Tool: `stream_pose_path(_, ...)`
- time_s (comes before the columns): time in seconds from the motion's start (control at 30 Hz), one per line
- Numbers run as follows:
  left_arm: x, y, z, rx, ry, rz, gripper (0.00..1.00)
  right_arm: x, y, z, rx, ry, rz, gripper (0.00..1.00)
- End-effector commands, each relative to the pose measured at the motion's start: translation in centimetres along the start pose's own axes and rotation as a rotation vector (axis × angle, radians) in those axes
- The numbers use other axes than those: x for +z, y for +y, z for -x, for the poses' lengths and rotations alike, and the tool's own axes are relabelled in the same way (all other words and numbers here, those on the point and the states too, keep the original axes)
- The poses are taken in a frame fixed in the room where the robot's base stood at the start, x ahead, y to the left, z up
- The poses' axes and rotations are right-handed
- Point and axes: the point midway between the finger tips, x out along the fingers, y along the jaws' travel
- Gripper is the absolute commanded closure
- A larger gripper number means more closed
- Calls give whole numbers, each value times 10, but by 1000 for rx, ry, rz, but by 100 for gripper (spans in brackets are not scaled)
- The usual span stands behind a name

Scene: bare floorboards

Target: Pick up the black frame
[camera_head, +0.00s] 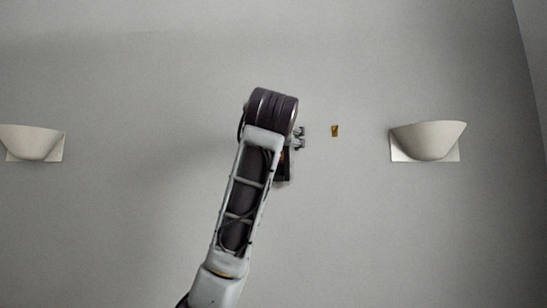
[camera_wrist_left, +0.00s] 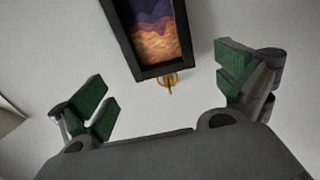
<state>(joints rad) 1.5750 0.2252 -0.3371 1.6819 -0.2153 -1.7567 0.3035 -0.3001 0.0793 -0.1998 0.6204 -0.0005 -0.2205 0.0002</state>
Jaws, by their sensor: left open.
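The black frame (camera_wrist_left: 155,38) shows in the left wrist view, cut off by the top edge. It is a dark rectangular border around a purple and orange picture. Its near short end lies at the gap between the fingers, and neither finger touches it. In the head view only a dark piece of it (camera_head: 286,172) shows beside my arm; the rest is hidden. My left gripper (camera_head: 301,137) is open, with green finger pads spread wide in the left wrist view (camera_wrist_left: 166,80). My right gripper is not in view.
A small gold piece (camera_head: 335,130) is on the grey wall, right of the gripper. A gold ring-like part (camera_wrist_left: 169,82) shows at the frame's end. White wall sconces stand at right (camera_head: 428,140) and left (camera_head: 32,143). The wall between is otherwise bare.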

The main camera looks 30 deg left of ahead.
Motion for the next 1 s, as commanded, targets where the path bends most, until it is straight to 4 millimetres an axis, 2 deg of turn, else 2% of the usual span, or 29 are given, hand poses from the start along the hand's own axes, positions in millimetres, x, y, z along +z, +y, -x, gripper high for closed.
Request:
stream_pose_path(0.1, -1, 0, -15, 0, -3, -1, 0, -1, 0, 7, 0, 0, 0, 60)
stream_pose_path(0.23, -1, 0, -25, 1, -1, 0, 0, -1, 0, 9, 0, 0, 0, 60)
stream_pose_path(0.73, 0, 0, -29, 1, -1, 0, 0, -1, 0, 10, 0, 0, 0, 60)
stream_pose_path(1.0, -1, 0, -44, -1, -2, -1, 0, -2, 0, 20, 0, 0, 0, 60)
